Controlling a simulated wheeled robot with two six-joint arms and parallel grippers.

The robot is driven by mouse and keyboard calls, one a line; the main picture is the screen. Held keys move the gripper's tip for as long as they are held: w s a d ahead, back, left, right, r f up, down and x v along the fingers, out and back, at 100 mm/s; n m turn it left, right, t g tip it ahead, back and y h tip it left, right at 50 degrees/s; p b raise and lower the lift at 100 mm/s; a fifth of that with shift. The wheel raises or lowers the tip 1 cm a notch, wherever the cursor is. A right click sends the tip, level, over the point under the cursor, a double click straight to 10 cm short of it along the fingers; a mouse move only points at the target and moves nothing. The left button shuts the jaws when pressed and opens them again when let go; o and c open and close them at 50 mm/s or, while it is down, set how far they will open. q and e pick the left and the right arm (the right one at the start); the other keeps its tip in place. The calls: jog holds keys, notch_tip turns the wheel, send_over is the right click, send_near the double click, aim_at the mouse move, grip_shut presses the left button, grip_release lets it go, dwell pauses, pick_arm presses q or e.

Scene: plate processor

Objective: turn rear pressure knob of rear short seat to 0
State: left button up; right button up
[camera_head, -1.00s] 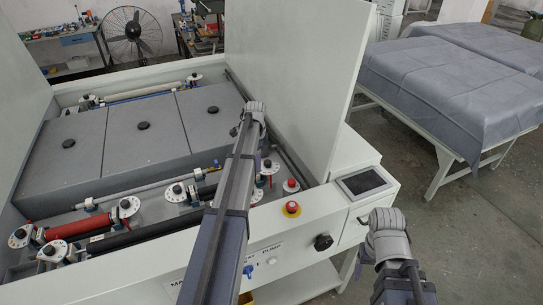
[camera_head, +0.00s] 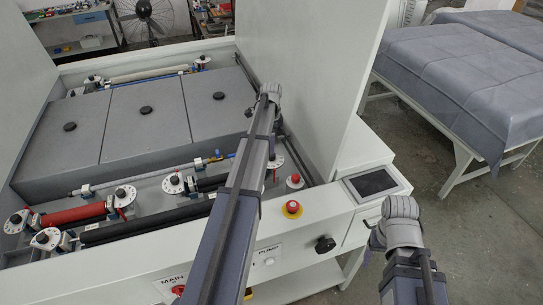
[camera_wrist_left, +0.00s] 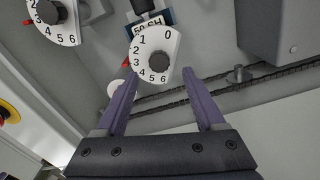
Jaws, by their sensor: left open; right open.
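In the left wrist view a white dial (camera_wrist_left: 171,44) numbered 0 to 6 carries a round black knob (camera_wrist_left: 160,62). A blue label reading "50 SH" (camera_wrist_left: 147,24) sits beside it. My left gripper (camera_wrist_left: 160,78) is open, its two purple fingers either side of the dial's lower edge, with nothing held; contact with the knob cannot be told. In the head view my left wrist (camera_head: 269,93) is over the machine's right side, and my arm hides part of the dials there. One dial (camera_head: 275,160) shows beside the arm. My right gripper (camera_head: 376,236) is near the front right corner, away from the dials.
A second numbered dial (camera_wrist_left: 58,22) is at the wrist view's upper left. A grey block (camera_wrist_left: 289,28) and a chain (camera_wrist_left: 270,72) lie to the right. Red buttons (camera_head: 292,207), a screen (camera_head: 373,182) and an upright white panel (camera_head: 308,70) surround the arm.

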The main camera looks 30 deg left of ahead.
aim_at(271, 160)
pick_arm(q)
notch_tip(271, 160, down, 6)
jog(key=b, duration=0.5)
jog(key=shift+f, duration=0.1)
grip_shut()
dwell(0.4)
